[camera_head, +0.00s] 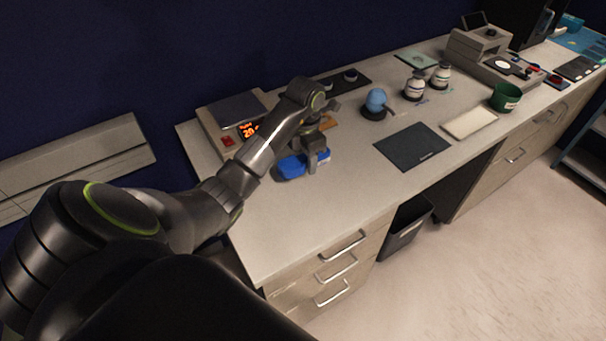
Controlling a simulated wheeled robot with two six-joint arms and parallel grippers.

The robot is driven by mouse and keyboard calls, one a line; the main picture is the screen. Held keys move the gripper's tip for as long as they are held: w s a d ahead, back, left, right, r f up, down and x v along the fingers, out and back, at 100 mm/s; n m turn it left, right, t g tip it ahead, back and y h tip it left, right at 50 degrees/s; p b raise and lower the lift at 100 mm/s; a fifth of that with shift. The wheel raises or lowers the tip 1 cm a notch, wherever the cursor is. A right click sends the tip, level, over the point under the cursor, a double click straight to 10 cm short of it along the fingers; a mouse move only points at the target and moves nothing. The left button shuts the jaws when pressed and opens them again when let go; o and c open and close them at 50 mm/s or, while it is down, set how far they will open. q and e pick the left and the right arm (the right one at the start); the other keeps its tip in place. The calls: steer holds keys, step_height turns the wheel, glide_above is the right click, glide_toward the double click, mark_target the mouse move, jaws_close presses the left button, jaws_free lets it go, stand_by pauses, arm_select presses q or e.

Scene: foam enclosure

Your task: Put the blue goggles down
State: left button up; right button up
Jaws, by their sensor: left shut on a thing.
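The blue goggles (290,169) are at the left end of the light countertop. My left gripper (314,168) points down at them and is shut on them, covering part of their right side. The goggles are at or just above the counter surface; I cannot tell whether they touch it. My right gripper is not in view.
To the right are a dark mat (411,147), a blue ball (376,99) on a dark base, bottles (414,87) and a green cup (505,97). Bare counter (300,215) lies in front of the goggles.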

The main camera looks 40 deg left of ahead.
mark_target(303, 183)
arm_select(q)
steer(key=shift+s+a+f+b, duration=0.15)
steer(key=shift+f+b, duration=0.3)
steer(key=shift+f, duration=0.5)
steer(key=shift+s+f, duration=0.15)
steer(key=shift+f, duration=0.05)
steer(key=shift+f+b, duration=0.85)
steer(key=shift+f, duration=0.05)
steer(key=shift+f+p, duration=0.65)
steer(key=shift+f, duration=0.35)
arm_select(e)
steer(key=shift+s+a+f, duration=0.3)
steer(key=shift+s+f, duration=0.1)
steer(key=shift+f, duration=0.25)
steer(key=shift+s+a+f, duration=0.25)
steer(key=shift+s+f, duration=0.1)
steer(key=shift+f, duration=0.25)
arm_select(q)
steer(key=shift+f, duration=0.15)
steer(key=o, duration=1)
steer(key=shift+c, duration=0.2)
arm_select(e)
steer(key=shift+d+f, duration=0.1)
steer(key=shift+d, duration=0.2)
